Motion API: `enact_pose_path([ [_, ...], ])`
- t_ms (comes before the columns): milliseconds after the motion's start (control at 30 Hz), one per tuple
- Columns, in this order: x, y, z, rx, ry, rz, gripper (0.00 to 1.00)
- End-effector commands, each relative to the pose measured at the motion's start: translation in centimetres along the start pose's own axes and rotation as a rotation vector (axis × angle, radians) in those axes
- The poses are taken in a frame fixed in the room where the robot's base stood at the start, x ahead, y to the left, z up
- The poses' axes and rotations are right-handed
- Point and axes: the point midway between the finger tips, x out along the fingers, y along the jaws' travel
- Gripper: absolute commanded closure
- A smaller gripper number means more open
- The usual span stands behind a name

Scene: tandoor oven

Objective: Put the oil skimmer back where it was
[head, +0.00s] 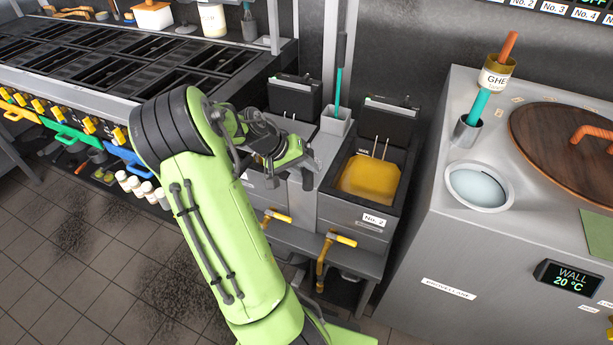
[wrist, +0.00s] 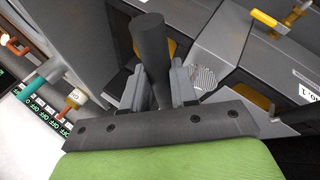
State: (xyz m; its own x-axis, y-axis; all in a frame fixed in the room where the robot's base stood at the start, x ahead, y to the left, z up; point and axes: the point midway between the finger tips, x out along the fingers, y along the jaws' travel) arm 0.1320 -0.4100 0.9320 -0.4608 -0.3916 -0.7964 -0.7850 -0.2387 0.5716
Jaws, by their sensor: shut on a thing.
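My gripper (head: 306,165) is over the two fryers, in front of the right side of the left one. In the wrist view my gripper (wrist: 160,95) is shut on the dark round handle of the oil skimmer (wrist: 150,45). A round mesh disc (wrist: 201,79), which looks like the skimmer's head, shows beyond the right finger. The shaft between handle and disc is hidden.
The right fryer, No. 2, holds yellow oil (head: 368,178). Yellow-handled taps (head: 341,239) stick out in front. The tandoor (head: 440,220) stands right, with a ghee jar (head: 495,75) and wooden lid (head: 560,145). A burner range (head: 130,60) is at left.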

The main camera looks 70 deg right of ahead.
Motion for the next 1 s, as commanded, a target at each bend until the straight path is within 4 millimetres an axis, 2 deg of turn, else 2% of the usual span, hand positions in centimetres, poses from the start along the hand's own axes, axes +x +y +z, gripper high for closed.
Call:
enact_pose_path([
  [33,1.2,-0.8,0.3,-0.002,-0.004,0.002,1.00],
  [100,1.8,-1.3,0.4,0.000,0.000,0.000,1.00],
  [433,2.0,-1.4,0.5,0.000,0.001,0.000,1.00],
  [467,1.9,-1.4,0.5,-0.001,0.000,-0.001,0.68],
  [600,1.9,-1.4,0.5,-0.001,0.000,-0.001,0.47],
  [867,1.8,-1.3,0.4,-0.001,0.000,0.000,0.47],
  [933,1.4,-1.0,0.3,-0.001,0.000,-0.001,0.47],
  [1000,0.1,-1.1,0.3,-0.003,0.004,-0.001,0.47],
])
